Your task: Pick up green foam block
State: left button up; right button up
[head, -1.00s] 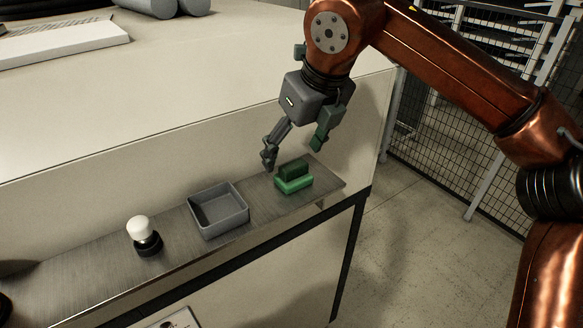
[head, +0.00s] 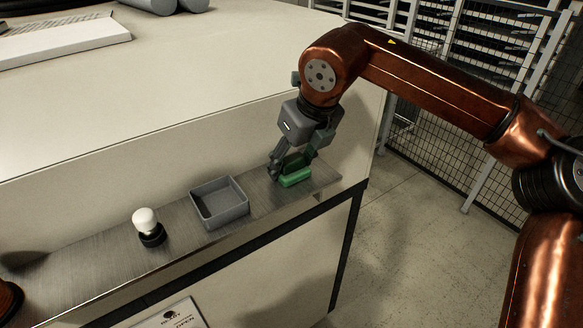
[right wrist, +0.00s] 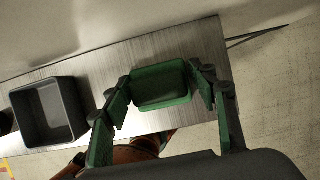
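The green foam block (head: 295,177) lies on the metal shelf near its right end. It also shows in the right wrist view (right wrist: 161,85), between the two fingers. My right gripper (head: 292,167) is lowered over the block, with one finger on each side of it. In the right wrist view its fingers (right wrist: 160,92) are spread, with the fingertips very close to the block's two ends. I cannot tell whether they touch it. My left gripper is not in view.
A grey open tray (head: 222,218) sits left of the block on the metal shelf (head: 105,258). A white-topped bulb on a black base (head: 147,226) stands further left. A pale wall rises behind the shelf. A wire fence (head: 447,125) stands at the right.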

jog(key=shift+s+r, duration=0.1)
jog(key=shift+s, duration=0.05)
jog(key=shift+c, duration=0.7)
jog(key=c, duration=0.6)
jog(key=shift+c, duration=0.2)
notch_tip(320, 180, up, 3)
jog(key=shift+f, duration=0.15)
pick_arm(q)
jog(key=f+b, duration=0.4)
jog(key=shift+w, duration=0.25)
pick_arm(e)
jog(key=s+r, duration=1)
jog(key=s, duration=0.4)
jog(key=shift+r, duration=0.15)
